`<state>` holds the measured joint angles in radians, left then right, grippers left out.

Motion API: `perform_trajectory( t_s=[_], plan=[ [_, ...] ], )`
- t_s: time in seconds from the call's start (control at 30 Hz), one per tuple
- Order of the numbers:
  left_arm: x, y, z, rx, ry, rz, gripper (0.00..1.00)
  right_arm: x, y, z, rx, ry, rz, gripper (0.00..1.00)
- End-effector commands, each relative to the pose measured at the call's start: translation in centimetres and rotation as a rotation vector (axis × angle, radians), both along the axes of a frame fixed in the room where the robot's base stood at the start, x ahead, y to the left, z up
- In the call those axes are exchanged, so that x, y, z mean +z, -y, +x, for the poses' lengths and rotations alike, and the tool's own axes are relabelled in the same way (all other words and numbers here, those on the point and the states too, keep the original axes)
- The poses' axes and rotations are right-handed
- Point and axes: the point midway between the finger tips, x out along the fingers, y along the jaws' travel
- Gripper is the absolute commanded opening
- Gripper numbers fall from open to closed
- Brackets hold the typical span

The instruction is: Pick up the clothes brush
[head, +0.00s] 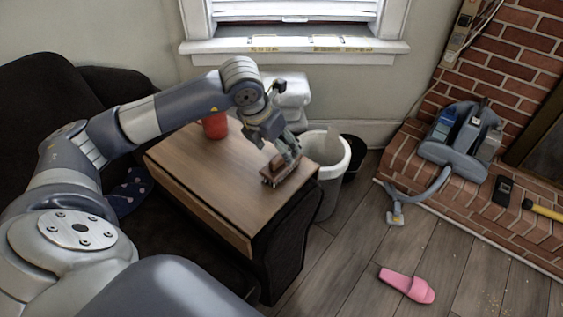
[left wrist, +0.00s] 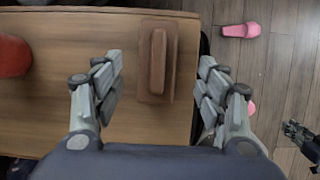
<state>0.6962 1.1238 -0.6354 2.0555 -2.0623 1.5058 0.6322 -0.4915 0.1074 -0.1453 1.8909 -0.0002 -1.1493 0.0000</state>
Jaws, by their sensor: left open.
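The clothes brush (head: 279,171) is reddish brown and lies near the right edge of the wooden table. In the left wrist view the brush (left wrist: 157,62) is a flat brown block with a narrower raised grip along its middle. My left gripper (head: 287,152) is just above the brush in the head view and hides part of it. In the left wrist view my left gripper (left wrist: 160,84) is open and empty, its fingers spread wide on either side, with the brush ahead between them. What looks like my right gripper (left wrist: 299,135) shows small and dark at the right edge there.
The wooden table (head: 215,175) also carries a red mug (head: 214,126). A white bin (head: 333,172) stands beyond its right side. A pink slipper (head: 407,285) lies on the floor. A vacuum cleaner (head: 462,140) sits on the brick hearth. A dark sofa (head: 40,100) is at left.

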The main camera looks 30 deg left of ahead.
Motion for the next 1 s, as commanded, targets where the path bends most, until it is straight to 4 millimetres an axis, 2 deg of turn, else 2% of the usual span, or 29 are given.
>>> perform_trajectory(
  t_s=[0.03,0.27,0.53,0.8,0.87,1.0],
  plan=[
    [-0.7,0.0,0.2,0.000,-0.002,0.000,0.67,0.2,0.0,0.1,0.000,0.003,0.001,0.18],
    [-2.0,0.0,0.6,-0.001,-0.002,0.000,0.67,0.7,0.0,0.1,-0.001,0.004,0.001,0.18],
    [-5.7,0.0,1.9,-0.001,-0.002,-0.003,0.67,2.1,-0.1,0.5,-0.002,0.015,0.002,0.18],
    [-6.1,0.0,2.1,-0.002,0.000,0.000,0.67,2.9,-0.1,0.6,-0.003,0.019,0.003,0.18],
    [-6.1,0.0,2.1,-0.002,0.000,0.000,0.55,2.8,-0.1,0.5,-0.003,0.017,0.003,0.18],
    [-6.1,-0.1,2.1,-0.001,0.000,-0.001,0.24,2.5,0.0,0.2,-0.004,0.009,0.003,0.18]
  ],
)
